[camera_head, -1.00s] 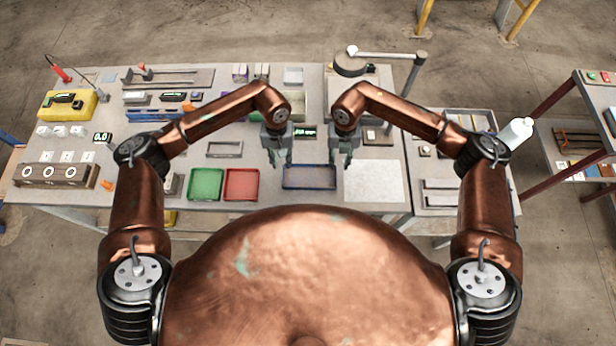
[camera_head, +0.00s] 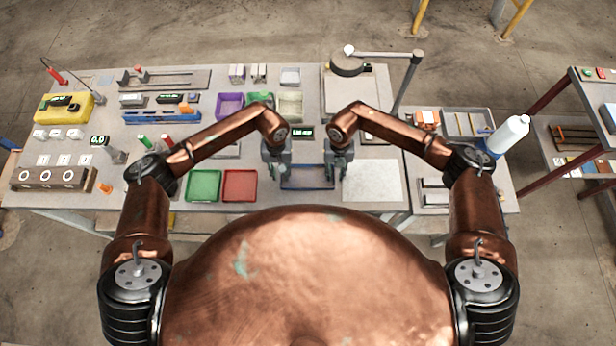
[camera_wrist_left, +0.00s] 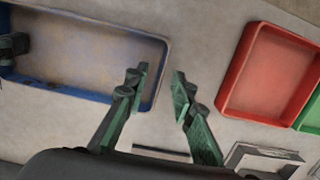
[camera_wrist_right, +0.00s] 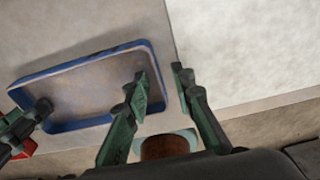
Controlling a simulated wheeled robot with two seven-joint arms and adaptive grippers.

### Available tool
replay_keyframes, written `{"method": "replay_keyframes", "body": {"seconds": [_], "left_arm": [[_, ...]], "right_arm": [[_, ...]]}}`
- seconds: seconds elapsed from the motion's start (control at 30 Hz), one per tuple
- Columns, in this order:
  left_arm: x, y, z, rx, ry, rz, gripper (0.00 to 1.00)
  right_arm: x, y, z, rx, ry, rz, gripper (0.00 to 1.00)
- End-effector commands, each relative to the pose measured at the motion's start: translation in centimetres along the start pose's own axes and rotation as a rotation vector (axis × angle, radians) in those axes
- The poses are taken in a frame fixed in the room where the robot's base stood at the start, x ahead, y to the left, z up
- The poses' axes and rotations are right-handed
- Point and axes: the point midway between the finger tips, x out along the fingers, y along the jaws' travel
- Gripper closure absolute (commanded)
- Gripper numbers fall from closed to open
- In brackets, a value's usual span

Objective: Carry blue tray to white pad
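The blue tray (camera_head: 307,187) lies flat on the bench in front of me, just left of the white pad (camera_head: 373,181). My left gripper (camera_head: 284,172) is open at the tray's left end. In the left wrist view the tray's short wall (camera_wrist_left: 161,80) lies between its two separated fingers (camera_wrist_left: 158,84). My right gripper (camera_head: 335,170) is open at the tray's right end. In the right wrist view the short wall (camera_wrist_right: 159,72) lies between its fingers (camera_wrist_right: 160,76). The tray looks empty. Whether any finger touches a wall is not clear.
A red tray (camera_head: 240,186) and a green tray (camera_head: 204,185) sit left of the blue tray. A small black display (camera_head: 303,133) stands behind it. The white pad's surface is clear. A lamp on a post (camera_head: 402,90) rises at the back right.

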Motion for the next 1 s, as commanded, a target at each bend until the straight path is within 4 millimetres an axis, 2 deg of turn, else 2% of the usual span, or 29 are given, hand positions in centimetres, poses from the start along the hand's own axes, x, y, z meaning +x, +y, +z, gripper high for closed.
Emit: {"method": "replay_keyframes", "body": {"seconds": [0.17, 0.5, 1.0], "left_arm": [[-0.02, -0.01, 0.0, 0.0, 0.0, 0.0, 0.78], [-0.03, -0.02, 0.01, 0.0, 0.0, 0.0, 1.0], [-0.04, -0.05, 0.0, -0.001, 0.0, 0.0, 1.0]], "right_arm": [[-0.02, 0.02, 0.01, 0.0, 0.0, 0.0, 0.78], [-0.05, 0.04, 0.02, -0.001, -0.001, 0.0, 1.0], [-0.07, 0.03, 0.03, -0.001, -0.001, 0.0, 1.0]]}}
